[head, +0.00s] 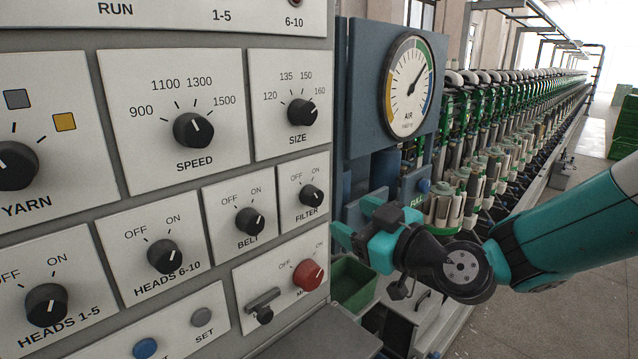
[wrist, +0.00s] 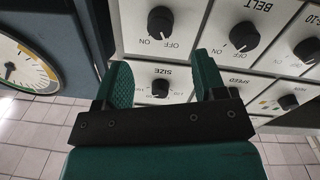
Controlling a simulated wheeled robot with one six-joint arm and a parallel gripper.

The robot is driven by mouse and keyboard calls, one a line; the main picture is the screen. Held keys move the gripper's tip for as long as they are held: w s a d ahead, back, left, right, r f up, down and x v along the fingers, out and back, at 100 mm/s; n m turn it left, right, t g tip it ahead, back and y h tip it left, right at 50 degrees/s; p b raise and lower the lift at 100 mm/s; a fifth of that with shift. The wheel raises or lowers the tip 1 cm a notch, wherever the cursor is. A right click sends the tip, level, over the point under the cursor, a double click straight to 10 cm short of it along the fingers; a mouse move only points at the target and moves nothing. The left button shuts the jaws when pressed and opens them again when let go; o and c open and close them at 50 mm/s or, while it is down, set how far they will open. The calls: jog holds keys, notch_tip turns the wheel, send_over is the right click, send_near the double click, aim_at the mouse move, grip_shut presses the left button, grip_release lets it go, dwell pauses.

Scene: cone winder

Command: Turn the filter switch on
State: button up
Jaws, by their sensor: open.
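The filter switch (head: 312,196) is a round black knob with a white pointer line, on a white plate marked OFF and ON at the right edge of the grey panel. Its exact pointer setting is hard to read. In the wrist view the filter knob (wrist: 161,22) is at the top, beyond the fingertips. My gripper (head: 354,218) is open and empty, just right of and below the filter plate in the head view. It appears apart from the knob. In the wrist view the two green fingers of my gripper (wrist: 162,65) stand spread.
The belt knob (head: 250,221) is left of the filter knob, the size knob (head: 301,113) above. The red main knob (head: 307,274) is below. A blue box with an air gauge (head: 408,85) stands right of the panel. A green bin (head: 352,283) is below my gripper.

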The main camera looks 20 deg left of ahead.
aim_at(318, 201)
jog(key=p+x, duration=0.4)
jog(key=x, duration=0.4)
jog(key=shift+w+a, duration=0.25)
jog(key=shift+a, duration=0.3)
jog(key=shift+f, duration=0.1)
jog(key=c, duration=0.9)
